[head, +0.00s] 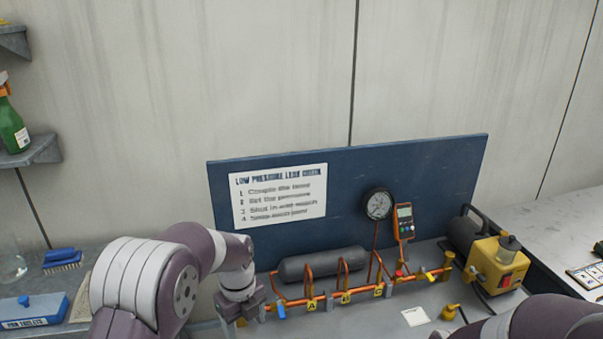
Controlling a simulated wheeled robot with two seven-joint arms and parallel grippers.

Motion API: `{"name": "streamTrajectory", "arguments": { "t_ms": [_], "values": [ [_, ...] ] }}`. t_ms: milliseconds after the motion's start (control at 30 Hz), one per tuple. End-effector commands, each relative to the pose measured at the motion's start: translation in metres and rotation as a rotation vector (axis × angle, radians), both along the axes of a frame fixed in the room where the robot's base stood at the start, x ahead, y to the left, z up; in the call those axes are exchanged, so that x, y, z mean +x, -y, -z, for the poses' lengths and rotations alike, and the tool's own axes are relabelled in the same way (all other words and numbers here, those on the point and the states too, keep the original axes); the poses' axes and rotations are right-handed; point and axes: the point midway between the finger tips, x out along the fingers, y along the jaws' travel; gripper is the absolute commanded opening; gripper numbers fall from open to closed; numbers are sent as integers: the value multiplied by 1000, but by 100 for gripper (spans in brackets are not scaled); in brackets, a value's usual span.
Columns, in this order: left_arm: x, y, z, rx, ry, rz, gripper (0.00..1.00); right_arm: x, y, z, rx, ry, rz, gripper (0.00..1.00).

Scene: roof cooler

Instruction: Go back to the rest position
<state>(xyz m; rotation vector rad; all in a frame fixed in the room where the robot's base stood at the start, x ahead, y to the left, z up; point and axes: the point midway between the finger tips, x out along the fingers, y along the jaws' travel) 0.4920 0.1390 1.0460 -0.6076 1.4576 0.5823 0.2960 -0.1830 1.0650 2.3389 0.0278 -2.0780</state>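My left arm comes in from the lower left and bends down at the wrist. My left gripper (240,308) is at the left end of the copper pipe manifold (330,298), close beside a blue valve handle (281,310). Its fingertips are too small and hidden to tell whether they are open, or whether they touch the pipe. Part of my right arm shows at the bottom right edge; its gripper is out of view.
A blue board (420,185) with an instruction sheet (279,196) stands behind a grey cylinder (322,264). A gauge (378,204), a handheld meter (404,221) and a yellow pump (496,264) are to the right. A blue box (35,310), brush (62,260) and shelves (30,150) are left.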

Motion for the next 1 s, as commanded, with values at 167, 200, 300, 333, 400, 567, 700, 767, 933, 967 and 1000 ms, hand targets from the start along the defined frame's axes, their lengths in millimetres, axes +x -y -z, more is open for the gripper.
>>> {"name": "streamTrajectory", "arguments": {
  "t_ms": [167,200,300,333,400,567,700,767,933,967,1000],
  "values": [
    [-35,-5,14,-21,-11,-745,67,0,0,0,0,0,0,43],
    [-45,-7,14,-27,-9,-921,67,0,0,0,0,0,0,43],
    [-73,-14,12,-47,-5,-1360,67,0,0,0,0,0,0,43],
    [-83,-17,10,-55,-2,-1492,67,0,0,0,0,0,0,43],
    [-108,-22,7,-74,2,-1790,67,0,0,0,0,0,0,43],
    [-170,-35,-4,-124,10,-2297,67,0,0,0,0,0,0,43],
    [-200,-42,-14,-151,20,-2346,67,0,0,0,0,0,0,43],
    [-197,-43,-19,-178,30,-2350,67,0,0,0,0,0,0,43],
    [-196,-44,-20,-180,31,-2351,67,0,0,0,0,0,0,43],
    [-196,-44,-20,-180,31,-2351,67,0,0,0,0,0,0,43],
    [-196,-44,-20,-180,31,-2351,67,0,0,0,0,0,0,43]
  ]
}}
